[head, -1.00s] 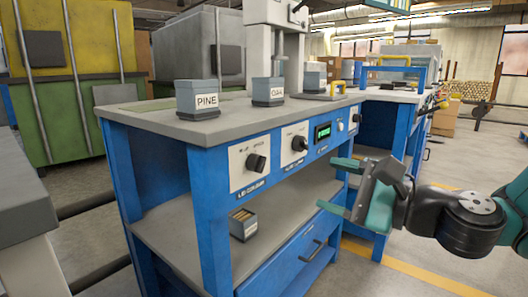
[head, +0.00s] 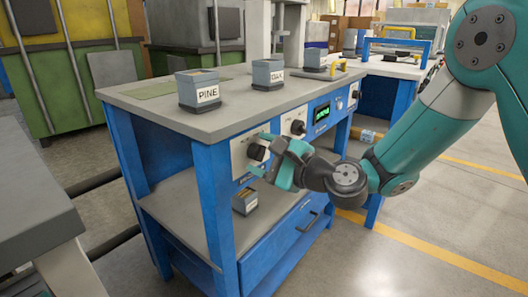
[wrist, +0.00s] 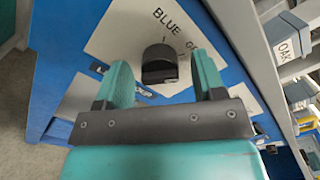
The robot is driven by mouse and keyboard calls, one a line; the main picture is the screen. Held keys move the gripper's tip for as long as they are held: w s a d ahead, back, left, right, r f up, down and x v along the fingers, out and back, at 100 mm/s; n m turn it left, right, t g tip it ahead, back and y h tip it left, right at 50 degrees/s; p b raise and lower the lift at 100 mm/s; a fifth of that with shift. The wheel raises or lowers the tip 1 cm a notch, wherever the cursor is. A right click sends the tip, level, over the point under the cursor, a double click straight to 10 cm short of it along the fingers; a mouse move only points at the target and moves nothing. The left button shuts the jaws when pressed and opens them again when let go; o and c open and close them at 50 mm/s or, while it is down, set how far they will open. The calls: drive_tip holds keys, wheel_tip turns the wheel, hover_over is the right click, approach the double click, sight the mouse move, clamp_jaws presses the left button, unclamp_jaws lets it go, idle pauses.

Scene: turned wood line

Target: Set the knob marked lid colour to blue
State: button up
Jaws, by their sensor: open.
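The black lid colour knob (head: 256,152) is on a pale plate (head: 239,149) at the left of the blue bench front. In the wrist view the knob (wrist: 159,66) sits between the two teal fingers of my gripper (wrist: 160,60). The gripper is open, with a finger on each side of the knob and a gap showing at both. BLUE and part of a word starting with G are printed on the plate above the knob. I cannot tell which mark the knob points at. In the head view my gripper (head: 262,154) partly covers the plate.
A second knob (head: 298,127) and a green display (head: 322,112) are further right on the panel. A small box (head: 245,200) lies on the shelf below.

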drive_tip(key=c, duration=0.9)
drive_tip(key=shift+f, duration=0.1)
drive_tip(key=n+b, duration=0.2)
drive_tip(key=n, duration=0.1)
drive_tip(key=shift+n+b, duration=0.3)
drive_tip(key=shift+n, duration=0.1)
drive_tip(key=n+b, duration=0.2)
drive_tip(key=n, duration=0.1)
drive_tip(key=shift+f+n, duration=0.1)
drive_tip(key=shift+n, duration=0.3)
drive_tip(key=n+b, duration=0.3)
drive_tip(key=n, duration=0.1)
drive_tip(key=shift+n+b, duration=1.05)
drive_tip(key=shift+n, duration=0.05)
